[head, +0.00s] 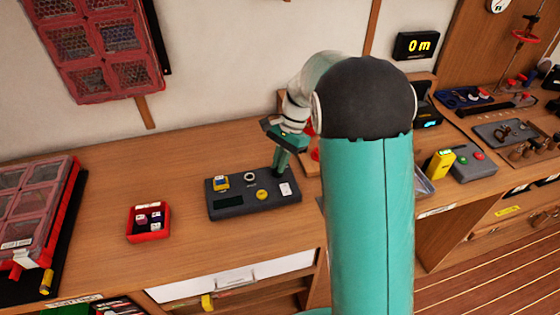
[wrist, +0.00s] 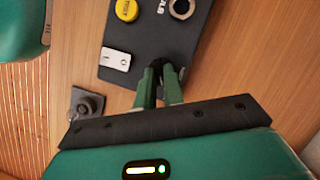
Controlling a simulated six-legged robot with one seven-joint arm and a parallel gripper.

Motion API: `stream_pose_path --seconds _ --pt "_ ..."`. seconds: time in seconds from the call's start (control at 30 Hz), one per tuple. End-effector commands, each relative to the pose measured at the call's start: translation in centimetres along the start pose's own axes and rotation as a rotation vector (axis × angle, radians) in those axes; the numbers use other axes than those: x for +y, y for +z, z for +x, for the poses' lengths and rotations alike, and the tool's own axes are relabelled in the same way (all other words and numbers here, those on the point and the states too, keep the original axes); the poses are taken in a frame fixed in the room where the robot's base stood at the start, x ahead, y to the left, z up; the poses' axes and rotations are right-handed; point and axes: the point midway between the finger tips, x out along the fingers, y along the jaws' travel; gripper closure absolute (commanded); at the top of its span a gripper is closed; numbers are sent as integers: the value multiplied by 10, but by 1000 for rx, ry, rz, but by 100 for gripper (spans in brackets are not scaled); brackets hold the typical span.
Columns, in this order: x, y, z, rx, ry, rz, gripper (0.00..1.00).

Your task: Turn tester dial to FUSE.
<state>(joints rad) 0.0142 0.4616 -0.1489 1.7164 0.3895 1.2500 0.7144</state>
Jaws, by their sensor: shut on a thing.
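The tester is a dark grey box (head: 240,209) on the wooden bench, left of my arm in the head view; part of it also shows at the top of the wrist view (wrist: 135,45). My gripper (head: 277,172) points down at its back right part. In the wrist view the green fingertips (wrist: 161,70) are shut on a small dark knob, which looks to be the dial. The fingers hide most of the dial, so its pointer and the FUSE mark cannot be read. A yellow button (wrist: 127,10), a white rocker switch (wrist: 116,59) and a round socket (wrist: 182,8) are beside it.
A red tray (head: 149,235) with small blocks stands left of the tester. A red-lidded organizer (head: 35,220) lies at far left. A grey box with buttons (head: 474,168) and a yellow device (head: 440,163) are right of my arm. Bench between tray and tester is clear.

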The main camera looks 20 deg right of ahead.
Motion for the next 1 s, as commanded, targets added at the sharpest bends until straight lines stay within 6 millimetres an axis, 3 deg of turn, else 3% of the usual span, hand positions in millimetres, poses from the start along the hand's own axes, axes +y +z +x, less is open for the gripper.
stream_pose_path --seconds 0.47,1.0 --pt "-2 0 0 1 49 -118 100" --pt "-7 2 0 0 231 -558 100"
